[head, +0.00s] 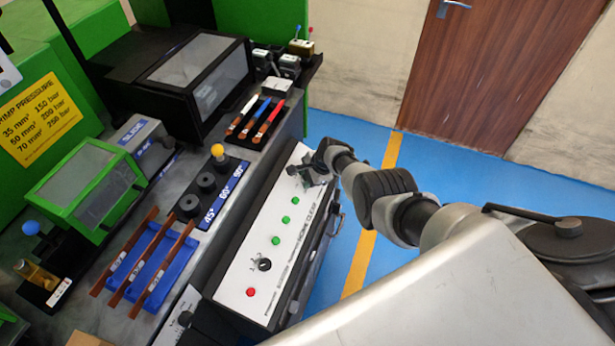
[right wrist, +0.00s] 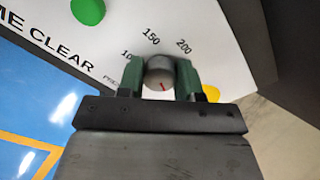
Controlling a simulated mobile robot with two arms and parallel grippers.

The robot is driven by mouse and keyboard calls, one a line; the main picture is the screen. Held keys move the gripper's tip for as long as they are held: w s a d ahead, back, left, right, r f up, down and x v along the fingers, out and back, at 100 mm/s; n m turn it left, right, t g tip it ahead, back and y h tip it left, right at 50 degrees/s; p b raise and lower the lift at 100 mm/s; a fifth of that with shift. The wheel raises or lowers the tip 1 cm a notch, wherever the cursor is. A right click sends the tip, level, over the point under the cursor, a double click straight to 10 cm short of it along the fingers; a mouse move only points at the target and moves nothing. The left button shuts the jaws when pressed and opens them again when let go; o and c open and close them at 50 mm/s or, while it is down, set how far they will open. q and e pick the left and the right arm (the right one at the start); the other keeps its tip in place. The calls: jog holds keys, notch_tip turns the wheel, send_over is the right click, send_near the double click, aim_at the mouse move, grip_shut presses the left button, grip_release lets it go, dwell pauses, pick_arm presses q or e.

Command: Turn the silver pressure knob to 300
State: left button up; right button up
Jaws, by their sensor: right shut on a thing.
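The silver pressure knob (right wrist: 160,70) shows in the right wrist view between two dark green fingertips. It is round, with a small red mark on its lower face as pictured. The dial numbers 150 and 200 are readable around it, with a partly covered 100 to the left; 300 is not visible. My right gripper (right wrist: 160,80) is shut on the knob. In the head view, my right gripper (head: 312,176) is at the far end of the white control panel (head: 250,248), where it hides the knob. My left gripper is not in view.
The panel carries several green buttons (head: 286,219), a black selector (head: 264,264) and a red button (head: 251,292). To its left, a bench holds a blue rack (head: 160,262) with copper bars and a dark box (head: 205,70). The blue floor (head: 490,185) at right is clear.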

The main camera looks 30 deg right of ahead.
jog(key=shift+d+m, duration=0.1)
jog(key=shift+m, duration=0.6)
jog(key=o, duration=0.9)
jog(key=p+v, duration=1)
jog(key=shift+s+d+r, duration=0.1)
jog(key=shift+r, duration=0.3)
